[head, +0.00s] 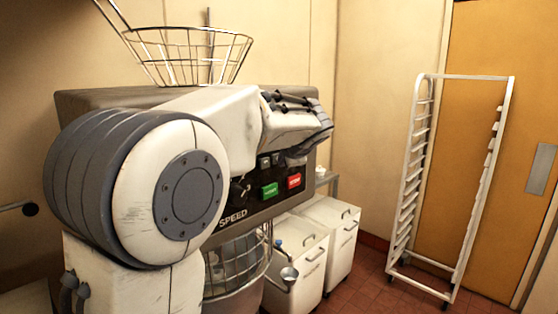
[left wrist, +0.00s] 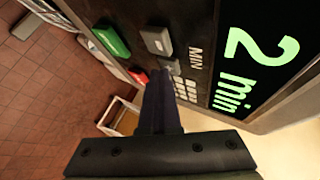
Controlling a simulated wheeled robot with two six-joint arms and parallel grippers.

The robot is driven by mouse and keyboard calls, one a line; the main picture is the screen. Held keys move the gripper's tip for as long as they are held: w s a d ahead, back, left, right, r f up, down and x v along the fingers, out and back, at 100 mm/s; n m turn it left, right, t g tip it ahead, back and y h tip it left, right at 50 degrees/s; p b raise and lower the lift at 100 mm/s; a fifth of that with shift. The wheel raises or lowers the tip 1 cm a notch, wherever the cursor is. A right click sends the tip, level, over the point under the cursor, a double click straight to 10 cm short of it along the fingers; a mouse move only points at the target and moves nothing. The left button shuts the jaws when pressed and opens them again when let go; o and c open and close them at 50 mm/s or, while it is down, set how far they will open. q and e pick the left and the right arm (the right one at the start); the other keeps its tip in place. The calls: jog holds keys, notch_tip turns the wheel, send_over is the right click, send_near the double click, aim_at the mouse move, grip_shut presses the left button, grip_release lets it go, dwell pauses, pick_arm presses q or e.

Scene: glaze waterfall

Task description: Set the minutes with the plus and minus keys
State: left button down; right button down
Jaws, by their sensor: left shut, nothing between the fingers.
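The mixer's dark control panel (head: 243,192) faces right in the head view. In the left wrist view its display (left wrist: 246,68) reads "2 min" in green, with the label MIN beside it. One grey key (left wrist: 157,40) shows clear of the fingers. A second grey key (left wrist: 171,66) is partly behind the fingertips. Their plus and minus marks are not readable. My left gripper (head: 297,160) is shut and empty, its tips at or just before the second key (left wrist: 159,76); I cannot tell whether they touch. My right gripper is not in view.
A green button (head: 269,190) and a red button (head: 294,181) sit on the panel below the keys. A wire basket (head: 190,55) rises above the mixer. White bins (head: 297,262) stand beside it. A tall white rack (head: 409,170) stands at right, with open floor before it.

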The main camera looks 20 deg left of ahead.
pick_arm(q)
jog(key=shift+s+d+b, duration=0.35)
jog(key=shift+d+b, duration=0.05)
jog(key=shift+d, duration=0.45)
jog(key=d, duration=0.1)
jog(key=s+d+b, duration=0.1)
jog(key=d, duration=0.2)
jog(key=shift+s+d+b, duration=0.3)
jog(key=shift+s+d, duration=0.05)
dwell(2.3)
